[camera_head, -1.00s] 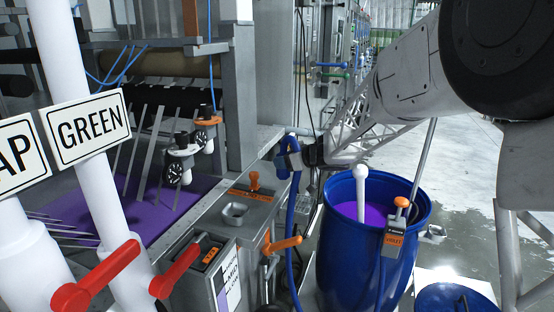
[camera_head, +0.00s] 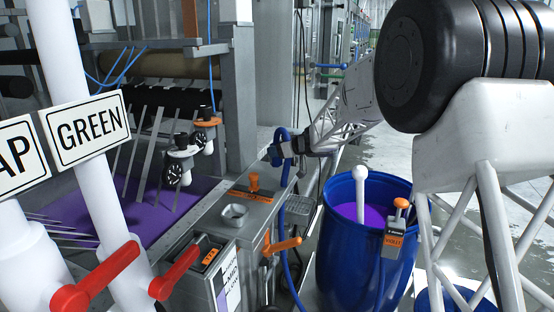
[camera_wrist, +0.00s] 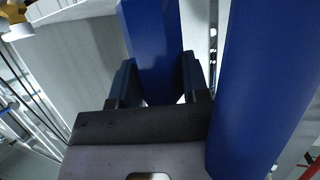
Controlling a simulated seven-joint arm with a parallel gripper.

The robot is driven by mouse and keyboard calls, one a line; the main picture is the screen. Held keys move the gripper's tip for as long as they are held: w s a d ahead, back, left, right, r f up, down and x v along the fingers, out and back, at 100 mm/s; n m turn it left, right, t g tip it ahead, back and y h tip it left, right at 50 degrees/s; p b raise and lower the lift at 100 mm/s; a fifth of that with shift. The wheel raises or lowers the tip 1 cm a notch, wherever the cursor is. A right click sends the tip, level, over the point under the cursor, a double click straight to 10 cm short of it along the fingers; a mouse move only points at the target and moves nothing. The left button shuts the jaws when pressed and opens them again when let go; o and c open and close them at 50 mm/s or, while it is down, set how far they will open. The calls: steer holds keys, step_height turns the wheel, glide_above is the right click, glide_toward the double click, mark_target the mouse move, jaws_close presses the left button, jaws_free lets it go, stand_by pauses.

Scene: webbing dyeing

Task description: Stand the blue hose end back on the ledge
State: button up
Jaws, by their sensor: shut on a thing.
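The blue hose (camera_head: 281,208) hangs beside the machine's metal edge, with its bent upper end at the height of my gripper. The wrist view shows the blue hose (camera_wrist: 153,45) between the two dark fingers of my gripper (camera_wrist: 158,80). A second blue length (camera_wrist: 262,90) passes close on the right there. Whether the hose end touches the ledge cannot be told.
A blue barrel (camera_head: 340,255) of violet liquid, with a white-knobbed rod (camera_head: 360,185) and an orange-topped device (camera_head: 397,225), stands right of the hose. An orange lever (camera_head: 283,245) and a small metal cup (camera_head: 234,214) are nearby. Red valve handles (camera_head: 110,270) stand front left.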

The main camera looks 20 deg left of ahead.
mark_target(277, 158)
stand_by(0.3)
steer(key=shift+f, duration=1.75)
steer(key=shift+f, duration=0.1)
steer(key=o, duration=1.1)
steer(key=v, duration=1.2)
